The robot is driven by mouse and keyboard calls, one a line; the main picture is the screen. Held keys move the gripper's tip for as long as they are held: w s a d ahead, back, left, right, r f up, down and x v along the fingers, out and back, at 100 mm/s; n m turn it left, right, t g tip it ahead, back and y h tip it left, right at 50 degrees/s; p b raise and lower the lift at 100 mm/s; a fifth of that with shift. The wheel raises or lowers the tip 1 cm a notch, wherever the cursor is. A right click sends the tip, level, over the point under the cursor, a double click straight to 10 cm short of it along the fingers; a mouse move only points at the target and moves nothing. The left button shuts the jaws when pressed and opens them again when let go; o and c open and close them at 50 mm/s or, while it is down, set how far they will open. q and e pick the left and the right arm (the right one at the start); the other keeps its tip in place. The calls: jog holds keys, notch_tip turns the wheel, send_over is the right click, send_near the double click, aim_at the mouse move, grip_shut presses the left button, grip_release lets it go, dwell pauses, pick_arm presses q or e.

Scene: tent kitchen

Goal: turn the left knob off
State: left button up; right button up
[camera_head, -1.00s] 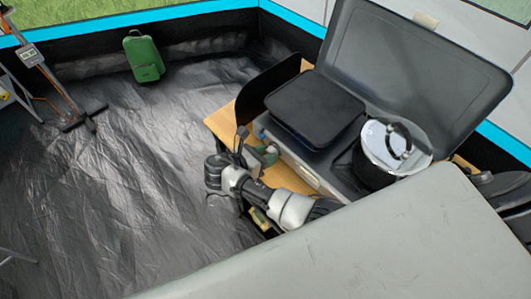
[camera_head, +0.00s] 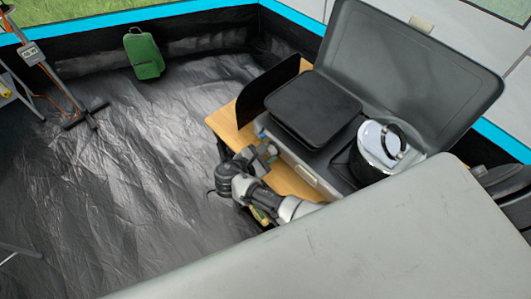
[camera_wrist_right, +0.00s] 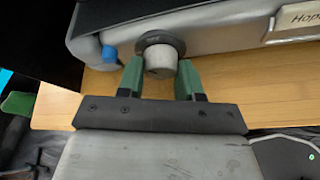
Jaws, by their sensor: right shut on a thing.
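The left knob (camera_wrist_right: 160,60) is a round grey knob with a dark ring behind it, on the front of the camping stove (camera_wrist_right: 215,28). In the right wrist view, my right gripper (camera_wrist_right: 161,70) has its two green fingers on either side of the knob, shut on it. In the head view, my right gripper (camera_head: 268,152) is at the front left corner of the stove (camera_head: 315,178); the knob cannot be made out there. My left gripper is not in view.
A black pan or griddle (camera_head: 313,108) lies on the stove's left side and a silver pot (camera_head: 376,148) stands on the right. A blue fitting (camera_wrist_right: 109,53) is left of the knob. The wooden table (camera_head: 290,181) shows bare below the stove front.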

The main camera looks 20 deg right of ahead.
jog(key=shift+d, duration=0.1)
jog(key=o, duration=0.9)
jog(key=b+v, duration=0.2)
jog(key=v, duration=0.8)
jog(key=shift+s+a, duration=0.25)
